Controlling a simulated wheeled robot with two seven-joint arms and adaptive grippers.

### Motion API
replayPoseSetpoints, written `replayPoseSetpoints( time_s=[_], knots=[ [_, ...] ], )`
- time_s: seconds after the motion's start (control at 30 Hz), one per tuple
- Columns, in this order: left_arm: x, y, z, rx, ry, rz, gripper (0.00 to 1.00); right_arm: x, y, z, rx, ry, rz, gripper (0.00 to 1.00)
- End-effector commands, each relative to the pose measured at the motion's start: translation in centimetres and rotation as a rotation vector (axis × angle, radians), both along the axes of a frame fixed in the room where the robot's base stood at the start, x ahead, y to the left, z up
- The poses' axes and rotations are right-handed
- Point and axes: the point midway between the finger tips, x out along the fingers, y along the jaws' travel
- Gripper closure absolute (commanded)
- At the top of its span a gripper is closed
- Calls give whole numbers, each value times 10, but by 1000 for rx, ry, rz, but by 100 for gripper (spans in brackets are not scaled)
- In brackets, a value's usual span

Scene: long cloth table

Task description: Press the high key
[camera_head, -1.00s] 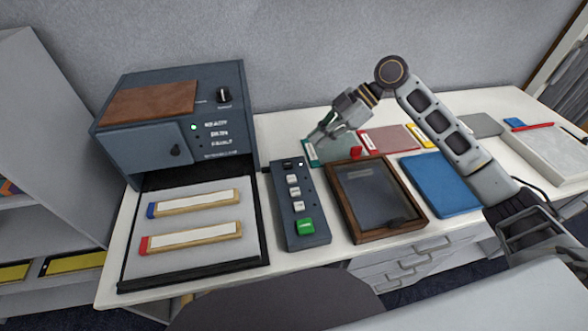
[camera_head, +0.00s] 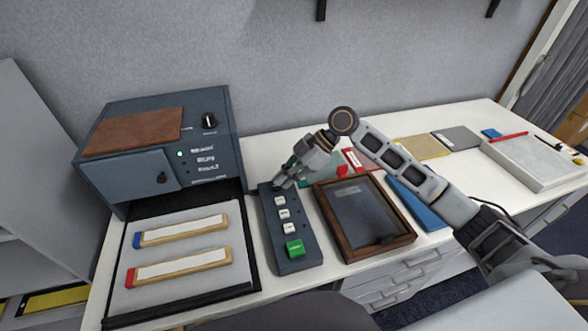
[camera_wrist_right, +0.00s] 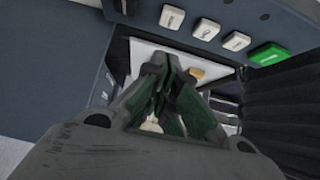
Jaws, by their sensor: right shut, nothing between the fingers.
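A dark blue-grey key panel (camera_head: 271,236) lies on the table, with a column of white keys and a green key (camera_head: 294,248) at its near end. The far white key (camera_head: 279,200), the middle white key (camera_head: 283,214) and the near white key (camera_head: 289,227) have labels too small to read, so I cannot tell which is the high key. My right gripper (camera_head: 279,184) is shut and empty, just over the panel's far end, beyond the far white key. The right wrist view shows its fingertips (camera_wrist_right: 167,64) and the white keys (camera_wrist_right: 205,28); contact is not visible. My left gripper is out of view.
A blue-grey machine (camera_head: 140,170) with a knob stands to the left. Before it, a tray (camera_head: 190,243) holds two labelled strips. A wood-framed glass box (camera_head: 400,240) sits close right of the panel. Folders and a grey slab (camera_head: 530,165) lie farther right.

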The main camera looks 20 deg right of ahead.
Motion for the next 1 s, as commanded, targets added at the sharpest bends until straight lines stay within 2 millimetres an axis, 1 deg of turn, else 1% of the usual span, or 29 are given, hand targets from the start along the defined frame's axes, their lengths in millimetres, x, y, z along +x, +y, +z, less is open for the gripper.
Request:
replayPoseSetpoints(
  time_s=[0.1, 0.3, 0.43, 0.6, 0.93, 1.0],
  knots=[
    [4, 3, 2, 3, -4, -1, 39, -1, 12, -11, 0, 1, 1, 100],
    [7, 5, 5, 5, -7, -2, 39, 0, 10, -35, -1, 2, -1, 100],
    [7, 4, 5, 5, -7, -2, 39, 0, 10, -45, -1, 1, -1, 100],
    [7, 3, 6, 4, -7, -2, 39, 0, 10, -51, -1, 0, -1, 100],
    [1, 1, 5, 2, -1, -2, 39, 0, 10, -52, -1, 1, -1, 100],
    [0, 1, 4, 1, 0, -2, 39, 0, 10, -56, 0, 1, -1, 100]
  ],
)
